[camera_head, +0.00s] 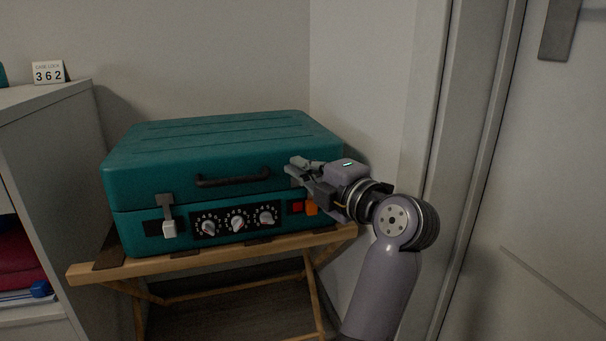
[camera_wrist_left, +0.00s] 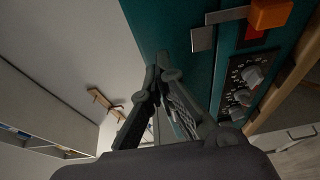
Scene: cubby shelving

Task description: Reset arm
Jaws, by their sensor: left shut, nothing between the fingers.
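My left gripper (camera_head: 292,168) is at the right part of the front of a closed teal case (camera_head: 225,137), just right of its dark handle (camera_head: 232,180). Its fingers are shut and hold nothing. In the left wrist view the fingers (camera_wrist_left: 158,75) meet beside the teal case wall (camera_wrist_left: 180,30); I cannot tell whether they touch it. An orange latch tab (camera_head: 311,207), with red beside it, is below the gripper; the tab also shows in the left wrist view (camera_wrist_left: 270,13). My right gripper is not in view.
The case rests on a wooden folding stand (camera_head: 200,262). Its front has three dials (camera_head: 238,224) and a pale left latch (camera_head: 169,228). A grey cabinet (camera_head: 50,130) at left bears a card reading 362 (camera_head: 48,72). A wall and door frame (camera_head: 470,130) stand close at right.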

